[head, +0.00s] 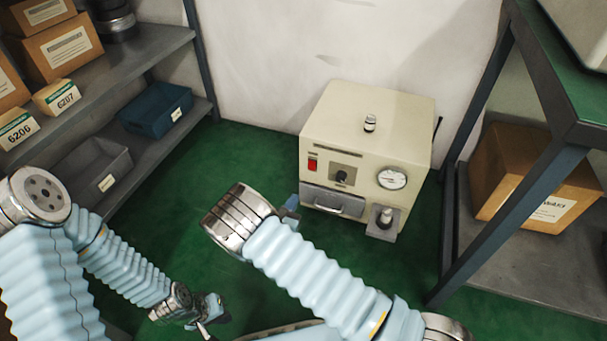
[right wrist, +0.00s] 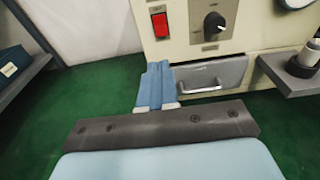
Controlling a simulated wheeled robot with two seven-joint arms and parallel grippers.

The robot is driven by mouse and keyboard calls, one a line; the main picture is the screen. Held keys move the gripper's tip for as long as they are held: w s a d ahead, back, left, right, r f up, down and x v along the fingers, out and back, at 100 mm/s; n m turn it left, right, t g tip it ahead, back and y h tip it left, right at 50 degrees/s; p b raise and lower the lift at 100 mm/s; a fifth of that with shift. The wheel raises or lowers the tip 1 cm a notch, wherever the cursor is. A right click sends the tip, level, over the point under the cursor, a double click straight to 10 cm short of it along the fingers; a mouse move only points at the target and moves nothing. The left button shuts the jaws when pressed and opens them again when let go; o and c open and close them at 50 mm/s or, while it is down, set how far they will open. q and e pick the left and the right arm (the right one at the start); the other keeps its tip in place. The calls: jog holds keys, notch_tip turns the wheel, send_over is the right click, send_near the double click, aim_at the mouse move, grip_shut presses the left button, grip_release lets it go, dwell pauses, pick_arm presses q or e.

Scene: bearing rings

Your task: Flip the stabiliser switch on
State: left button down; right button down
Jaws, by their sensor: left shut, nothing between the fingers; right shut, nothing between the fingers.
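The stabiliser is a cream box (head: 365,150) on the green floor against the back wall. Its red switch (head: 312,165) is at the upper left of the front panel; it also shows in the right wrist view (right wrist: 160,25). Whether it is on cannot be told. My right gripper (right wrist: 156,75) is shut and empty, its blue fingers below the switch and left of the drawer handle; in the head view it is partly hidden behind my wrist. My left gripper (head: 215,312) is low at the bottom left, shut and empty, far from the box.
A black knob (head: 341,176), a round gauge (head: 392,178), a grey drawer (head: 333,201) and a small post on a bracket (head: 384,221) are on the box front. Shelves with bins stand left; a green-topped bench (head: 585,100) stands right.

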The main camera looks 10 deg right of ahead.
aim_at(312, 169)
jog(key=shift+d, duration=0.1)
pick_arm(q)
jog(key=shift+d+f+b, duration=0.1)
jog(key=shift+f+b, duration=0.55)
jog(key=shift+b, duration=0.1)
pick_arm(e)
jog(key=x, duration=1.4)
jog(key=shift+s, duration=0.1)
jog(key=shift+f, duration=0.1)
